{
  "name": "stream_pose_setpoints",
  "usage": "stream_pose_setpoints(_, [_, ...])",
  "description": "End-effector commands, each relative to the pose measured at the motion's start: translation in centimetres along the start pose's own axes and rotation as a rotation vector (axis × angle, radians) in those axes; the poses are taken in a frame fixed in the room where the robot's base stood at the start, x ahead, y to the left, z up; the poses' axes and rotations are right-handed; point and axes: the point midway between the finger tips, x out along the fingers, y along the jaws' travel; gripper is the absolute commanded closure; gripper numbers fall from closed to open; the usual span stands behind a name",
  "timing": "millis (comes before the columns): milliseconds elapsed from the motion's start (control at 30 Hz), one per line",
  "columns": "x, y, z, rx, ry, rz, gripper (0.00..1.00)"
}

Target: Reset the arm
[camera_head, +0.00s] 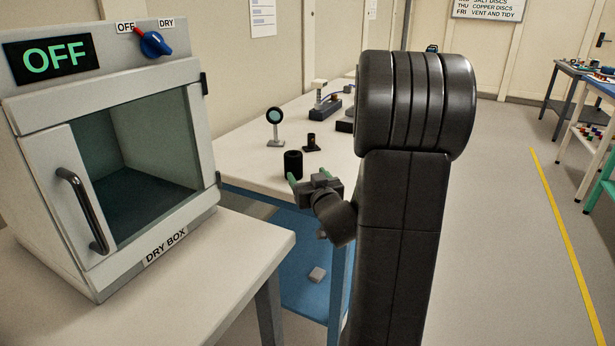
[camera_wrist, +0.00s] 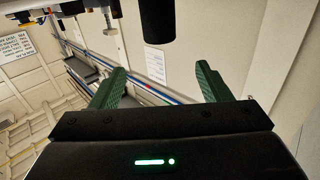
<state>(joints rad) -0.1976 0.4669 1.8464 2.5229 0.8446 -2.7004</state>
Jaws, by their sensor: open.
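My gripper (camera_head: 314,181) is held out beside the near end of the white table, at about the height of its top. In the wrist view its two green fingers (camera_wrist: 161,85) stand wide apart with nothing between them. In the head view a black cylinder (camera_head: 293,164) on the table stands close to the fingers; I cannot tell whether they touch it. A dark cylinder (camera_wrist: 157,20) also shows at the top of the wrist view. My own dark arm hides part of the table and the floor behind it.
A dry box (camera_head: 120,259) reading OFF, door shut, stands on a near bench at left. On the white table (camera_head: 239,150) are a round lens on a stand (camera_head: 275,125) and a small black mount (camera_head: 311,143). Open floor (camera_head: 490,230) lies right, with a yellow line (camera_head: 567,237).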

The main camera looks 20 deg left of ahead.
Motion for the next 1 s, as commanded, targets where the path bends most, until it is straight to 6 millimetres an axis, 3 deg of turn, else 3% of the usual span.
stream_pose_setpoints(267, [1.2, 0.0, -0.1, -0.001, 0.001, -0.001, 0.29])
stream_pose_setpoints(800, [11.4, -0.1, -0.1, 0.000, 0.000, -0.002, 0.29])
stream_pose_setpoints(900, [12.2, 0.0, 0.6, -0.001, 0.002, 0.000, 0.29])
stream_pose_setpoints(1000, [12.1, 0.0, -0.5, -0.001, 0.001, 0.000, 0.29])
